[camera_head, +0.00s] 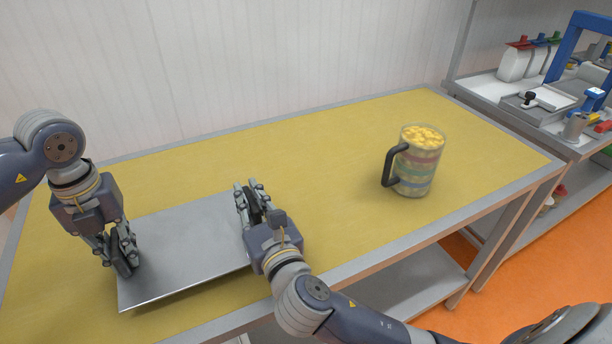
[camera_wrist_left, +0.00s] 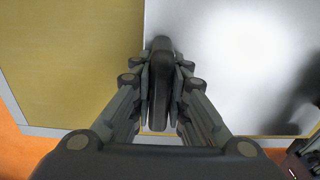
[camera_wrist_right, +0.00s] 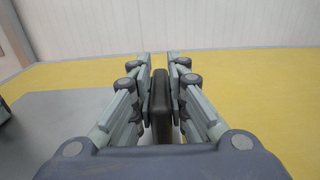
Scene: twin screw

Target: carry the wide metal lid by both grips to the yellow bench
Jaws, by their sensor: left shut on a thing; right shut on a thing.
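The wide metal lid (camera_head: 185,245) is a flat grey rectangular sheet at the left front of the yellow bench (camera_head: 310,160). It lies over the bench top; I cannot tell whether it touches it or hangs just above. My left gripper (camera_head: 124,258) is shut on the black grip (camera_wrist_left: 160,85) at the lid's left end. My right gripper (camera_head: 252,205) is shut on the black grip (camera_wrist_right: 161,105) at the lid's right end. The lid also shows bright in the left wrist view (camera_wrist_left: 225,60) and grey in the right wrist view (camera_wrist_right: 60,120).
A clear mug (camera_head: 417,165) with coloured bands, a black handle and yellow contents stands on the bench right of the lid. A white wall (camera_head: 280,60) runs behind. A grey side bench (camera_head: 500,90) with bottles and tools adjoins at right. The bench's middle is clear.

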